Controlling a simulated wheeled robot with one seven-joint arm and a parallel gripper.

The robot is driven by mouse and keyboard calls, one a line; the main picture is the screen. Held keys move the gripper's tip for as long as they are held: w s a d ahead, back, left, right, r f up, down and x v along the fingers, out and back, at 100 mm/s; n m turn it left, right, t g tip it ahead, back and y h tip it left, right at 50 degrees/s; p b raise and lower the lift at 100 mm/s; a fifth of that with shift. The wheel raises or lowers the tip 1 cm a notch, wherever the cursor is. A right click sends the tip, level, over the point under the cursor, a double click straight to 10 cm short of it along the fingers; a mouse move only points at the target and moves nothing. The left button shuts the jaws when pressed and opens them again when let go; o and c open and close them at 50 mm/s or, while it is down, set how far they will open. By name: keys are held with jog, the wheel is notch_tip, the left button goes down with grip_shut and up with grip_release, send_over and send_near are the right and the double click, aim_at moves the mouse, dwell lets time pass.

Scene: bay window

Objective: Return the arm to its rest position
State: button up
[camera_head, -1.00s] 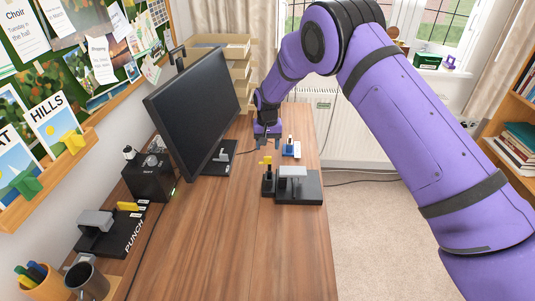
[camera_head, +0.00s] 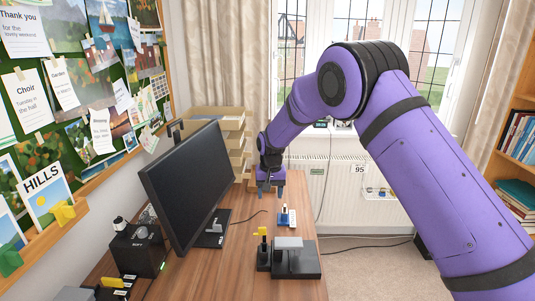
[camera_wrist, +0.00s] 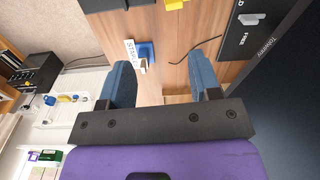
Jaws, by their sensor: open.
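My purple arm reaches in from the right in the head view and bends down over the far end of the desk. My gripper (camera_head: 270,190) hangs above the desk surface, pointing down, to the right of the monitor. In the wrist view its two blue-grey fingers (camera_wrist: 167,82) stand well apart with nothing between them. A small blue object with a white label (camera_wrist: 146,52) lies beyond the fingers in the wrist view. The same blue object (camera_head: 286,216) stands on the desk just in front of the gripper in the head view, apart from it.
A black monitor (camera_head: 188,185) stands left of the gripper. A black-and-grey device (camera_head: 290,258) and a yellow-topped black piece (camera_head: 262,249) are on the near desk. Cardboard trays (camera_head: 222,130) stand behind the monitor. A radiator (camera_head: 345,185) is beyond the desk's right edge.

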jog(key=s+d+r+t, duration=0.1)
jog(key=s+d+r, duration=0.45)
jog(key=r, duration=0.35)
jog(key=s+d+r, duration=0.5)
jog(key=d+r, duration=0.2)
jog(key=r, duration=0.2)
jog(key=s+d+r+t, duration=0.1)
jog(key=s+d+r, duration=0.55)
jog(key=r, duration=0.25)
jog(key=s+d+t, duration=0.1)
jog(key=s+d, duration=0.2)
jog(key=s, duration=0.6)
jog(key=s+d+r+t, duration=0.1)
jog(key=s+d, duration=0.3)
jog(key=s, duration=0.5)
jog(key=s+d, duration=0.4)
jog(key=s, duration=0.6)
jog(key=shift+r+m+t, duration=0.4)
